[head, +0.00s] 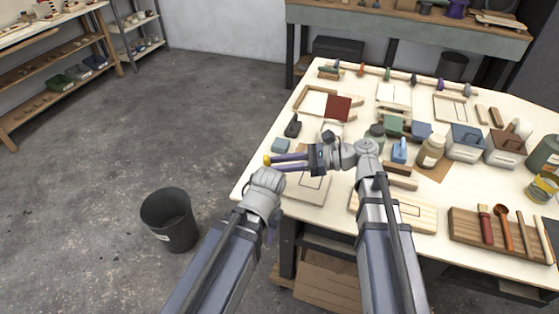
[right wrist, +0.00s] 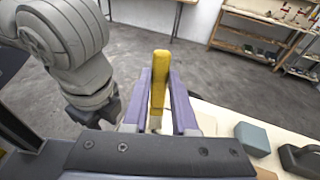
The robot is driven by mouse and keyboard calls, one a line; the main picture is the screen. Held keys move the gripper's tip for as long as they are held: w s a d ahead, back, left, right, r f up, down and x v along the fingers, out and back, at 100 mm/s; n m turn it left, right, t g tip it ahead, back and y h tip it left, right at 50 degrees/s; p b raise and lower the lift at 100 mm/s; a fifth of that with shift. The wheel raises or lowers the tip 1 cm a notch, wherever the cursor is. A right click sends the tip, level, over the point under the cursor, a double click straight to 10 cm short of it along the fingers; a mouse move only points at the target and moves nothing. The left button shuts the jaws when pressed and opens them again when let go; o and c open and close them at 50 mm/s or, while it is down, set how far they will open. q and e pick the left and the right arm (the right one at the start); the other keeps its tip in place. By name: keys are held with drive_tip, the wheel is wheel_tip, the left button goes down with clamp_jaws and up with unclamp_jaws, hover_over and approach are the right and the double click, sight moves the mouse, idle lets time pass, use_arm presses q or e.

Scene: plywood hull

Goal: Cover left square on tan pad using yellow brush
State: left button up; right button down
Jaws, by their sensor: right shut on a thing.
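My right gripper (head: 287,160) is shut on the yellow brush (head: 267,160) and holds it over the table's left edge. In the right wrist view the brush (right wrist: 160,75) stands between the two purple fingers (right wrist: 160,100). A tan pad (head: 303,194) lies on the table just below this gripper. Thin outlines show on its right part; its left part is hidden by my arms, so I cannot make out the left square. My left gripper (head: 272,233) hangs beside the table edge, mostly hidden behind its own wrist.
A light board with an outlined rectangle (head: 424,218) lies right of the pad. A blue-grey block (head: 281,146) and a dark tool (head: 293,126) lie behind the gripper. Jars, tins and a tool rack (head: 466,225) crowd the right. A black bin (head: 168,218) stands on open floor at left.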

drive_tip(key=shift+s+a+f, duration=0.1)
drive_tip(key=shift+s, duration=0.25)
wheel_tip(320, 180, up, 6)
drive_tip(key=p, duration=0.6)
drive_tip(key=shift+w, duration=0.1)
idle(1.1)
drive_tip(key=w+r+p, duration=0.2)
drive_tip(key=w, duration=0.6)
drive_tip(key=shift+a, duration=0.25)
